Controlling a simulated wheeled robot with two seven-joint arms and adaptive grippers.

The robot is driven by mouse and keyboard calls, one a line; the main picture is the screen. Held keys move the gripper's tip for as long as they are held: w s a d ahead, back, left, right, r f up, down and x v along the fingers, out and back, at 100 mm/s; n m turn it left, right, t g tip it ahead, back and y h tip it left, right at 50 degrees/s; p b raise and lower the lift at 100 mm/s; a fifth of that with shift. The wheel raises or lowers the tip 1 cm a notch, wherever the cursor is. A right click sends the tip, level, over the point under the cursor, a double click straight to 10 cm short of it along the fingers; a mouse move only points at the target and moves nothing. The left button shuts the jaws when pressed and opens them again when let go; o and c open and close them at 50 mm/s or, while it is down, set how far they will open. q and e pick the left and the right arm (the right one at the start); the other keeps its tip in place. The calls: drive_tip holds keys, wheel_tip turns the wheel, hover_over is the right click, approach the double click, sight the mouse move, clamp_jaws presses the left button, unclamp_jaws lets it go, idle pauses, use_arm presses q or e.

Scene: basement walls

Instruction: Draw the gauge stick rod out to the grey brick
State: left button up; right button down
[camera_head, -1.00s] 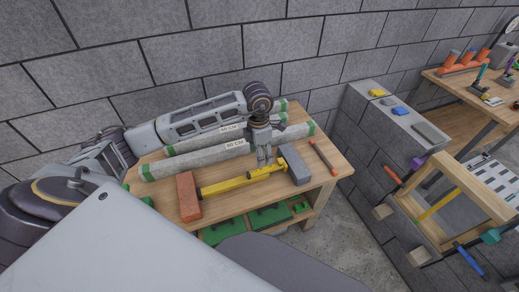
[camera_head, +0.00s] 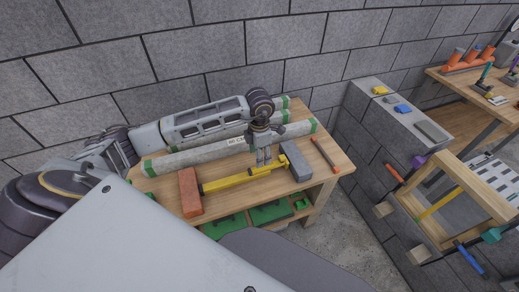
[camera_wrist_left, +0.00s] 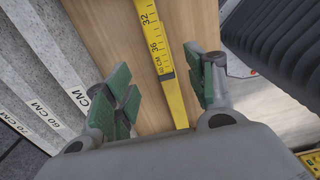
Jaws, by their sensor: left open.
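The yellow gauge stick (camera_head: 228,183) lies on the wooden bench between the red brick (camera_head: 190,193) and the grey brick (camera_head: 296,162). Its right end is close to the grey brick; I cannot tell whether they touch. My left gripper (camera_head: 264,161) is over the stick's right part. Its green-padded fingers (camera_wrist_left: 160,92) are open, one each side of the rod and apart from it. My right gripper is not in view.
Grey pipes with green ends (camera_head: 200,156) lie behind the stick, under my left arm. A red-orange rod (camera_head: 325,155) lies right of the grey brick. Green cases (camera_head: 270,212) sit on the shelf below. A grey block wall (camera_head: 372,125) stands to the right.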

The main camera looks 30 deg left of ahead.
sight(259, 169)
use_arm(q)
wheel_tip(259, 169, down, 9)
drive_tip(key=shift+f+p, duration=0.3)
drive_tip(key=shift+f, duration=0.35)
drive_tip(key=shift+c, duration=0.2)
drive_tip(key=c, duration=0.7)
clamp_jaws()
drive_tip(key=shift+o, duration=1.4)
unclamp_jaws()
drive_tip(key=o, duration=0.5)
drive_tip(key=shift+c, duration=0.2)
drive_tip(key=shift+r, duration=0.95)
wheel_tip(259, 169, up, 10)
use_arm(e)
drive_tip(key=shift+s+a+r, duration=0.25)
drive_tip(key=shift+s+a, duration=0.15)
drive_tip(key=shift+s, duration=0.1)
use_arm(q)
drive_tip(key=shift+s+f, duration=0.1)
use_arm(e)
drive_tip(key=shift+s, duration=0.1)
